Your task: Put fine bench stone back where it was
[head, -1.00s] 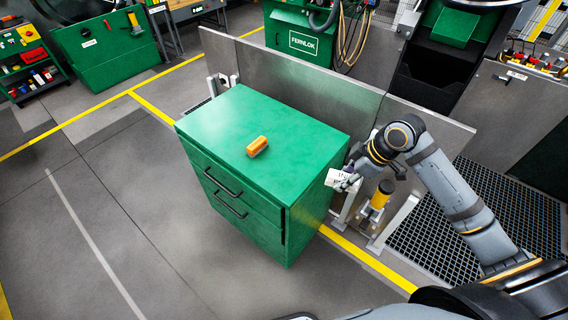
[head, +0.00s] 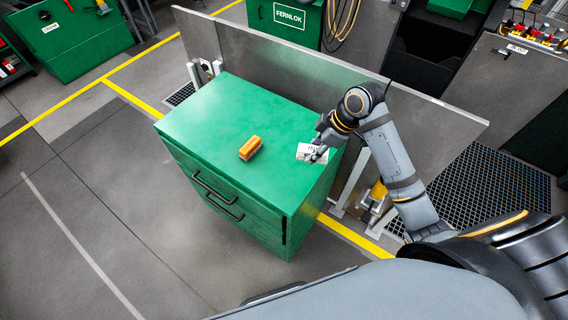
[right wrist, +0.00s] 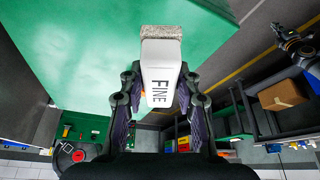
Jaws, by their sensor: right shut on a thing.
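The fine bench stone (head: 307,151) is a white block with a grey end. In the right wrist view the stone (right wrist: 160,70) shows the word FINE. My right gripper (head: 318,153) is shut on it, with a dark finger on each side in the right wrist view (right wrist: 158,98). In the head view the stone is over the right part of the green cabinet top (head: 215,112); I cannot tell how high above it.
An orange-and-tan block (head: 250,147) lies on the middle of the cabinet top; the top around it is clear. A grey metal barrier (head: 290,65) stands behind the cabinet. A yellow and black cylinder (head: 379,190) stands right of the cabinet, low down.

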